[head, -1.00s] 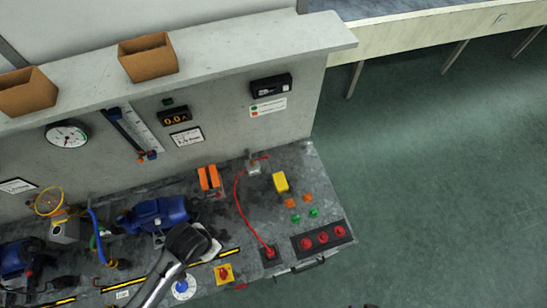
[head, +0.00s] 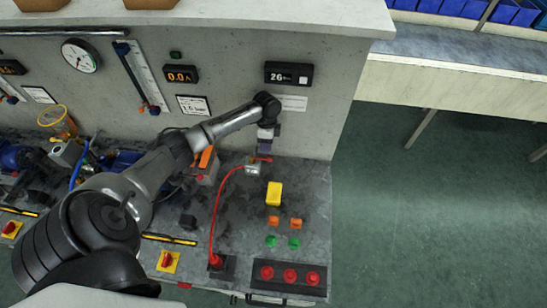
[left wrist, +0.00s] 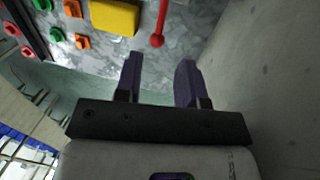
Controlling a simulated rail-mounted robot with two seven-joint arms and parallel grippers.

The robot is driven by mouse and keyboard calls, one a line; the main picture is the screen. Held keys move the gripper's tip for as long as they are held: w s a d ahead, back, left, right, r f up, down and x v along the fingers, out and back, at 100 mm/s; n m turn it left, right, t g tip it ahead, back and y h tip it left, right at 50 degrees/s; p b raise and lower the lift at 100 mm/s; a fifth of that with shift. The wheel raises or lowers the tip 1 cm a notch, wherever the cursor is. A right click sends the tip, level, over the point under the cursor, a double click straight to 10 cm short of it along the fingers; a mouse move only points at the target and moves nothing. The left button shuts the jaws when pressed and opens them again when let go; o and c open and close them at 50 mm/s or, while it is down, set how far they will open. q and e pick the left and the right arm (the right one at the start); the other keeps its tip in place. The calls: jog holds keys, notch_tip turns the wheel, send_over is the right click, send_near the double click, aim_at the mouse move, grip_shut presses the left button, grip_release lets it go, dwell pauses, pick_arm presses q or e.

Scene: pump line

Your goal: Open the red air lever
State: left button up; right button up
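The red air lever (head: 263,160) is a thin red handle on a small metal valve (head: 253,169) at the back of the bench, near the wall. In the left wrist view the red lever (left wrist: 158,32) shows as a rod with a rounded end, ahead of the fingers. My left gripper (head: 267,143) is just above and behind the lever in the head view. In the left wrist view my left gripper (left wrist: 158,75) is open, with nothing between its two dark fingers. The lever appears apart from the fingertips. My right gripper is not in view.
A red hose (head: 222,205) runs from the valve to a dark block (head: 221,266). A yellow box (head: 274,193) stands right of the valve, with orange and green buttons in front. The grey wall (head: 325,120) rises close behind; a display (head: 289,74) hangs above.

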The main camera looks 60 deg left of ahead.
pick_arm(q)
jog(key=shift+s+d+f, duration=0.15)
jog(key=shift+f, duration=0.85)
jog(key=shift+s+d+f, duration=0.15)
jog(key=shift+d+f, duration=0.05)
jog(key=shift+f, duration=0.75)
jog(key=shift+s+d+f, duration=0.15)
jog(key=shift+f, duration=0.85)
grip_shut()
